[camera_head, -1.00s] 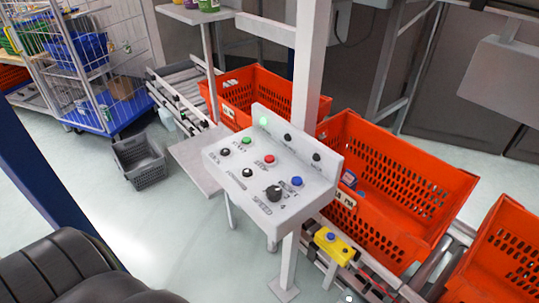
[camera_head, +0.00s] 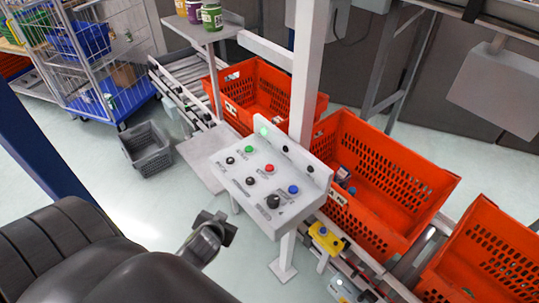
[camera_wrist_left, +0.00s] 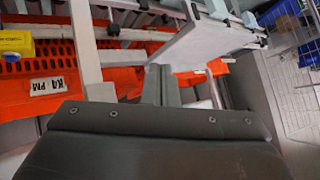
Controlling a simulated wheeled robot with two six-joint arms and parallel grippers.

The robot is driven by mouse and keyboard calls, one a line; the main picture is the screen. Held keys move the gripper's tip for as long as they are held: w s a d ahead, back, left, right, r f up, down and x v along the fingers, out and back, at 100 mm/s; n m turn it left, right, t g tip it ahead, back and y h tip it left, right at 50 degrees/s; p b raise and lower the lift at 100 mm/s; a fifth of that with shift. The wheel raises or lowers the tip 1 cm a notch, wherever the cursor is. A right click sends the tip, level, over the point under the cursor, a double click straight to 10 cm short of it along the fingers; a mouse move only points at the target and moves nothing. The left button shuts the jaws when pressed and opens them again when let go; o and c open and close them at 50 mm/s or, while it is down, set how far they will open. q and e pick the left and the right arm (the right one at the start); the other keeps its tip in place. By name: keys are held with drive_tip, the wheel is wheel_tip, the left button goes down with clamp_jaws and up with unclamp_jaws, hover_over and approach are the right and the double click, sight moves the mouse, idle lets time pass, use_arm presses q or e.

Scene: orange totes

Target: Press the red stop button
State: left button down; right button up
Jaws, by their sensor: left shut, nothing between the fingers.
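The red stop button (camera_head: 269,168) sits in the middle of a light grey control panel (camera_head: 230,165) on a post. Green, black and blue controls surround it. My left gripper (camera_head: 222,228) is below and left of the panel in the head view, apart from it. It is shut and empty. In the left wrist view its shut fingers (camera_wrist_left: 161,84) point toward the underside and edge of a pale panel (camera_wrist_left: 215,42); the red button does not show there. My right gripper is in neither view.
Orange totes (camera_head: 350,131) stand on a conveyor behind and right of the panel. A yellow box with buttons (camera_head: 325,238) is at the conveyor's near side. A grey post (camera_head: 308,75) rises behind the panel. A grey crate (camera_head: 147,148) sits on the open floor at left.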

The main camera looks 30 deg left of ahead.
use_arm(q)
drive_tip(key=w+r+t+y+p, duration=0.1)
drive_tip(key=w+r+t, duration=0.2)
drive_tip(key=r, duration=0.8)
drive_tip(key=w+r+t+y+p, duration=0.1)
drive_tip(key=w+r+t+p, duration=0.15)
drive_tip(key=r, duration=0.85)
drive_tip(key=w+d+r+m+t+h, duration=0.35)
drive_tip(key=w+r+t, duration=0.2)
drive_tip(key=r, duration=0.35)
drive_tip(key=w+d+r+m+g+h, duration=0.25)
drive_tip(key=d+m+h, duration=0.55)
drive_tip(key=m+h, duration=0.5)
drive_tip(key=w+a+f+m+g+y, duration=0.1)
drive_tip(key=w+a+f+g+y, duration=0.1)
drive_tip(key=a+f+g, duration=0.4)
wheel_tip(320, 180, down, 3)
drive_tip(key=g+y, duration=0.1)
drive_tip(key=g, duration=0.3)
drive_tip(key=shift+a+m+y, duration=0.3)
drive_tip(key=shift+m+y, duration=0.05)
